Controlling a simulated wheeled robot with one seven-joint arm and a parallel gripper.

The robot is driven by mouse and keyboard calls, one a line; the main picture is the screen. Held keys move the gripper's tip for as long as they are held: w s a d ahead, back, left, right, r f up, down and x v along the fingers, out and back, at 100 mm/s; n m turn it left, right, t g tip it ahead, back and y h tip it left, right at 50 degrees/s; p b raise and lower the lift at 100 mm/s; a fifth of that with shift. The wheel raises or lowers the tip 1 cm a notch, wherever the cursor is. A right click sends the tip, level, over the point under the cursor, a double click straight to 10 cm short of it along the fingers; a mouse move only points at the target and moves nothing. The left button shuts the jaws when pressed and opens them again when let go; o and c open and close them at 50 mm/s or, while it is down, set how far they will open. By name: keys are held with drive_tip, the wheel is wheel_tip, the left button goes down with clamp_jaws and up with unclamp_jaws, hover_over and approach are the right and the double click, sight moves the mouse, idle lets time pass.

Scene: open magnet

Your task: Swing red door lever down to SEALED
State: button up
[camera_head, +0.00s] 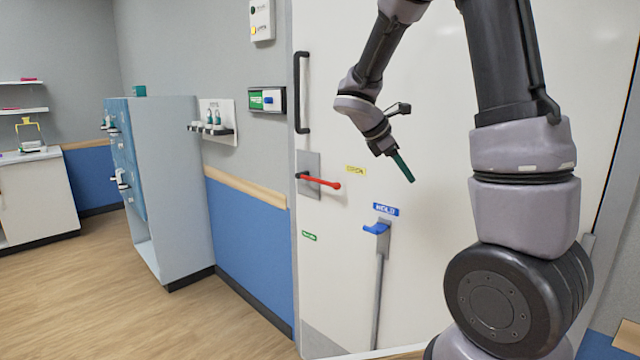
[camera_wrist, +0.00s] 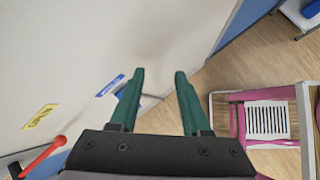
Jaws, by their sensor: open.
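The red door lever (camera_head: 319,181) sticks out to the right from a grey plate (camera_head: 308,176) on the white door (camera_head: 430,260), close to level, its round knob near a yellow label (camera_head: 356,170). A green label (camera_head: 309,236) sits below the lever; its text is too small to read. My gripper (camera_head: 404,167) is to the right of the lever and a little above it, apart from it. In the wrist view my gripper (camera_wrist: 158,75) has its green fingers apart with nothing between them. There the red lever (camera_wrist: 45,156) shows at the lower left, partly cut off.
A blue hook lever (camera_head: 376,228) under a blue HOLD label (camera_head: 384,208) is on the door below my gripper. A black vertical handle (camera_head: 301,92) stands above the red lever. A pink-framed cart (camera_wrist: 268,120) stands at the right in the wrist view.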

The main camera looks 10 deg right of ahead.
drive_tip(key=w+a+f+n+t+h, duration=0.2)
drive_tip(key=w+f+n+h, duration=0.25)
drive_tip(key=w+n, duration=0.5)
drive_tip(key=n+t+y, duration=0.3)
drive_tip(key=n+t, duration=1.1)
drive_tip(key=n, duration=0.9)
approach(321, 182)
drive_tip(key=shift+h, duration=0.35)
drive_tip(key=x, duration=1)
drive_tip(key=shift+w+f, duration=0.2)
drive_tip(key=shift+w, duration=0.3)
clamp_jaws()
